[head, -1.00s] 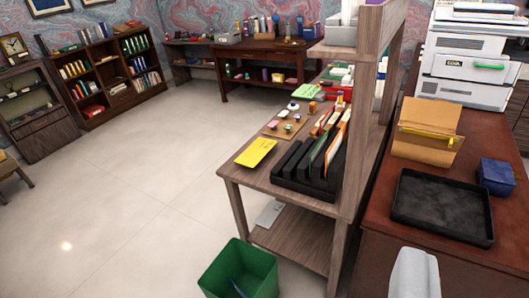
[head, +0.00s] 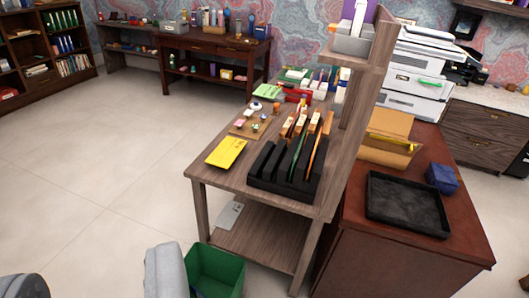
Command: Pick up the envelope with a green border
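A black file sorter (head: 263,180) stands on the front of the wooden shelf table (head: 215,180). A thin green-edged item (head: 297,157) stands upright in one of its slots, near an orange-edged item (head: 317,150). I cannot tell whether the green-edged one is the envelope with a green border. A yellow envelope (head: 226,152) lies flat to the left of the sorter. Pale and dark grey parts at the lower left edge look like mine. They are well below and left of the sorter, and I cannot make out the fingertips or any held thing.
A green bin (head: 215,268) stands on the floor by the table's front leg. A wooden upright rises right of the sorter. A black tray (head: 407,203), a blue box (head: 442,178) and a brown folder (head: 390,140) lie on the red-brown desk. The floor at left is clear.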

